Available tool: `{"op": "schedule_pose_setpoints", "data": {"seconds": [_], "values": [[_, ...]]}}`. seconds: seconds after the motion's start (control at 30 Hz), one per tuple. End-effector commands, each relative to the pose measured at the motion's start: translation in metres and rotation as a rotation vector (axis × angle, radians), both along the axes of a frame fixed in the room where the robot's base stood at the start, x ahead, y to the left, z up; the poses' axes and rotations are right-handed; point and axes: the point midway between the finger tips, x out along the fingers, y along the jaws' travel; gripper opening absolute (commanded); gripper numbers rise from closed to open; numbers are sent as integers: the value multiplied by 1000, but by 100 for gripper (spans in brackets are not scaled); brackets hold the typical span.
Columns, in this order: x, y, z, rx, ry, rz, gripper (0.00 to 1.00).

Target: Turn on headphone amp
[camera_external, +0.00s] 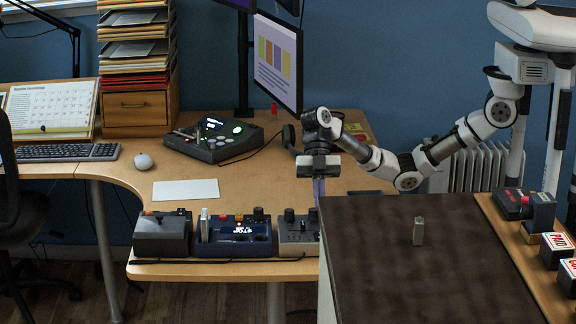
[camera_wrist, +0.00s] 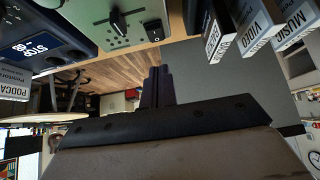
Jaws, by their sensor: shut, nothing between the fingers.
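A grey-green box with dark knobs (camera_external: 299,237) stands at the desk's front edge, at the right end of a row of devices. No label reads clearly, but it looks like the headphone amp. In the wrist view this box (camera_wrist: 88,22) is at the top, with a black lever or knob and a black rocker switch (camera_wrist: 153,28) near its edge. Whether the switch is on cannot be told. My gripper (camera_external: 319,190) points down above and just behind the box's right end, apart from it. Its fingers (camera_wrist: 158,75) are shut together and empty.
A navy device with a lit display (camera_external: 236,238) and a dark grey box (camera_external: 162,236) stand left of it. A dark-topped counter (camera_external: 425,275) is close on the right, bearing a small upright metallic block (camera_external: 418,231). A black console (camera_external: 213,138) sits farther back.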

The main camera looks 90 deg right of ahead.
Motion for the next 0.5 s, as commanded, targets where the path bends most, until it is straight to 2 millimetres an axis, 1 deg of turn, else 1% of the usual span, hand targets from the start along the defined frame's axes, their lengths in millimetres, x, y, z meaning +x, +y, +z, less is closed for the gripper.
{"op": "schedule_pose_setpoints", "data": {"seconds": [0.03,0.1,0.17,0.3,0.4,0.5], "values": [[-1,7,-7,0,4,1,0],[-1,15,-18,0,3,1,0],[0,11,-28,1,4,-4,0],[0,9,-45,0,2,-2,0],[0,8,-53,0,2,-2,0],[0,8,-57,-1,2,-1,0]]}}
